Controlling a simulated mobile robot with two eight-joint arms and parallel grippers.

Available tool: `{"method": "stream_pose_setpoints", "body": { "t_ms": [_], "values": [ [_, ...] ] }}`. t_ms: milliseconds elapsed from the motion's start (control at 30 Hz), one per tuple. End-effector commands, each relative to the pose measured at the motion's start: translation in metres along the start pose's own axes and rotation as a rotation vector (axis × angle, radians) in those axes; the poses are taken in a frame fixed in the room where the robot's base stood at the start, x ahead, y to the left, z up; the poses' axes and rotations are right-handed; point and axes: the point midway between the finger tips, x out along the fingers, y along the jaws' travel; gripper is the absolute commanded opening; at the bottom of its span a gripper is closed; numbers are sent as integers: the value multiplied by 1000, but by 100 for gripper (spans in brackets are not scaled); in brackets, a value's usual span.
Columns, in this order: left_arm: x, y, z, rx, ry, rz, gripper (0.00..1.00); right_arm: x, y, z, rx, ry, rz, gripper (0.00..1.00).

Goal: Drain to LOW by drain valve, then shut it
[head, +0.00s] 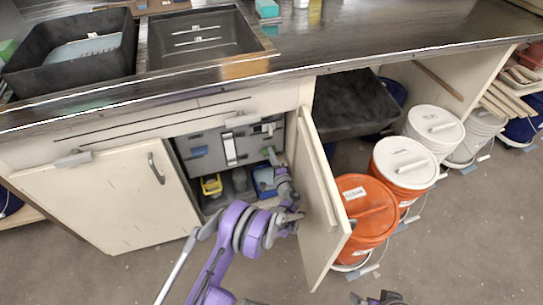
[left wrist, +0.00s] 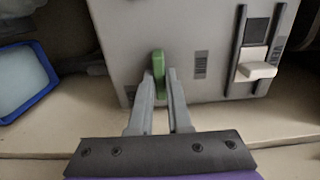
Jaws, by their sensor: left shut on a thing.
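A grey tank (head: 205,163) stands inside the open cabinet under the counter; it also shows in the left wrist view (left wrist: 180,30). Its green valve handle (left wrist: 158,75) sits low on the tank face and points along the fingers. My left gripper (left wrist: 158,88) is shut on this handle, one finger on each side. In the head view the left gripper (head: 272,160) reaches into the cabinet.
The open cabinet door (head: 322,205) stands close right of my left arm. A blue container (head: 263,181) and a yellow one (head: 211,187) are inside the cabinet. Orange buckets (head: 365,210) and white-lidded buckets (head: 437,125) stand right. The floor in front is clear.

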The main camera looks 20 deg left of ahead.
Motion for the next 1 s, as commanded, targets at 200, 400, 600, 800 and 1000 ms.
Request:
{"method": "stream_pose_setpoints", "body": {
  "t_ms": [200,400,600,800,1000],
  "values": [
    [0,0,0,6,0,0,0,0,0,0,0,0,0,100],
    [0,0,0,6,1,0,20,0,0,0,0,0,0,100],
    [0,0,0,5,1,0,46,0,0,0,0,0,0,100],
    [0,0,0,5,0,0,46,0,0,0,0,0,0,100],
    [-16,-1,-1,4,2,0,46,-3,0,-1,0,0,0,100]
  ]
}}
